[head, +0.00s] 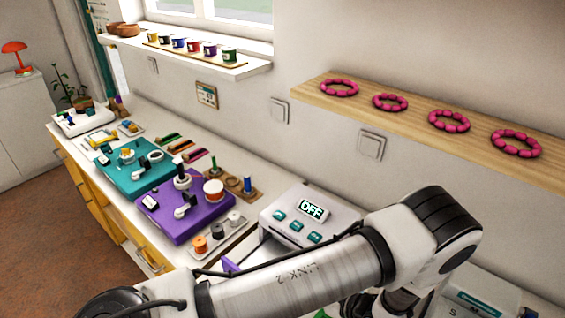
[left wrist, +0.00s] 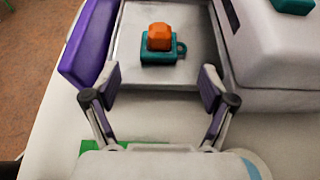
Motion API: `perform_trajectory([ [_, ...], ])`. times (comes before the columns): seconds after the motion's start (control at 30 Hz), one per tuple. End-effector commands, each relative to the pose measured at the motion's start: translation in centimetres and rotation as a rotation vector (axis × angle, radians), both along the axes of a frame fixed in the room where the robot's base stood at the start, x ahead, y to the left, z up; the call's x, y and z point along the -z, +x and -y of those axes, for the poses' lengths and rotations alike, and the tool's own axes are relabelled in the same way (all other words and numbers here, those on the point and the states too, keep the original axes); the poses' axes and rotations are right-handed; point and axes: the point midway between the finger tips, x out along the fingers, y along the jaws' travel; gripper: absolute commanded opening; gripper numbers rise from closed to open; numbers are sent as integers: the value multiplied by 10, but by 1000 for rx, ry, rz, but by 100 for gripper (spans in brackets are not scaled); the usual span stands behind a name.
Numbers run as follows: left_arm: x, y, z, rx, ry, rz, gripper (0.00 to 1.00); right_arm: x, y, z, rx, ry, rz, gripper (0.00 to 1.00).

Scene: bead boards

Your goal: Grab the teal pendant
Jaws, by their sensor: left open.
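The teal pendant (left wrist: 158,57) shows in the left wrist view as a small teal piece with a loop on its right side. An orange faceted piece sits on top of it. It lies on a grey metal tray (left wrist: 140,80), beyond my left gripper (left wrist: 158,90). My left gripper is open and empty, with its purple-padded fingers spread to either side, short of the pendant. In the head view my arm hides the pendant and the left gripper. My right gripper is not in view.
A purple bar (left wrist: 86,45) borders the tray on the left. A white device (left wrist: 275,60) stands right of it; its display reads OFF in the head view (head: 311,209). Teal (head: 135,174) and purple boards (head: 185,208) lie farther left. Pink bead rings (head: 390,102) rest on a wall shelf.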

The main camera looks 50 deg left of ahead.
Motion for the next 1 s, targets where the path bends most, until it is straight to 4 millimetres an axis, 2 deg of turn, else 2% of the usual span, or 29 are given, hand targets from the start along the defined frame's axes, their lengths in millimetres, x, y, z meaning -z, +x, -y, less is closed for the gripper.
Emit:
perform_trajectory([
  [0.03,5,0,-2,0,0,1,83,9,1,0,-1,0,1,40],
  [0.17,7,-1,-5,0,-1,1,83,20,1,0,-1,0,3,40],
  [0.37,20,-5,-16,-1,0,2,83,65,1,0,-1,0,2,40],
  [0.43,25,-10,-32,-5,-2,-4,83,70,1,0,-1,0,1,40],
  [0.47,18,-10,-37,-6,-4,-4,83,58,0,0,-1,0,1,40],
  [0.5,19,-11,-42,-5,-2,-4,83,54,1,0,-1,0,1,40],
  [0.77,23,-10,-48,0,-1,0,83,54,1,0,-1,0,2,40],
  [0.8,23,-10,-48,0,-1,0,80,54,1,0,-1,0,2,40],
  [0.97,23,-10,-48,-1,-1,0,23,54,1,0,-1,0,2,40],
  [1.0,23,-10,-48,-1,-1,0,20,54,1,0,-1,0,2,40],
])
